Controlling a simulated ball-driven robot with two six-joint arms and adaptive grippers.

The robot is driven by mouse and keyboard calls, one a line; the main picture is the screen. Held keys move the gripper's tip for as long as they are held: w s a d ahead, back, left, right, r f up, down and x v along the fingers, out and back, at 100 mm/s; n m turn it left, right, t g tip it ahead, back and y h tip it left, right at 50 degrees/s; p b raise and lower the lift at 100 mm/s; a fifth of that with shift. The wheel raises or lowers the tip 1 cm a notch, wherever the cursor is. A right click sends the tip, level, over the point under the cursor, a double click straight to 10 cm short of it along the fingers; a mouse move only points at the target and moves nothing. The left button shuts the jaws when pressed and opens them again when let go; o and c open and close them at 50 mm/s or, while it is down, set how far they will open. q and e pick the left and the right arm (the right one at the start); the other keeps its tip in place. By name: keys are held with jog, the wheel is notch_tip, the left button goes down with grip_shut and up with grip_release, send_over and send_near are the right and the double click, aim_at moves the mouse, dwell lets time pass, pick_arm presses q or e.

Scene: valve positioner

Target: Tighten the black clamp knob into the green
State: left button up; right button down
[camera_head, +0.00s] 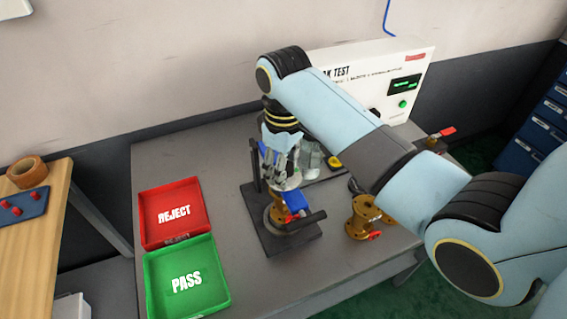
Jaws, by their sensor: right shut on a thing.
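My right gripper (282,160) points down over the black clamp fixture (287,242) in the head view. Its jaws are shut on the black clamp knob at the top of the fixture, and they hide most of the knob. Below the jaws, a brass valve (277,207) with a blue handle (296,201) sits upright in the fixture. I cannot make out a green zone on the clamp. My left gripper is not in view.
A red REJECT tray (198,195) and a green PASS tray (221,291) lie left of the fixture. Another brass valve (361,214) stands to its right. The white leak test box (424,62) is behind my right arm. Bare table (225,150) shows behind the trays.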

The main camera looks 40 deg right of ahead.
jog(key=m, duration=0.4)
jog(key=shift+s+f, duration=0.15)
jog(key=m, duration=0.3)
jog(key=shift+m, duration=0.4)
jog(key=m, duration=0.6)
jog(key=shift+a, duration=0.1)
jog(key=c, duration=0.8)
grip_release()
jog(key=shift+c, duration=0.2)
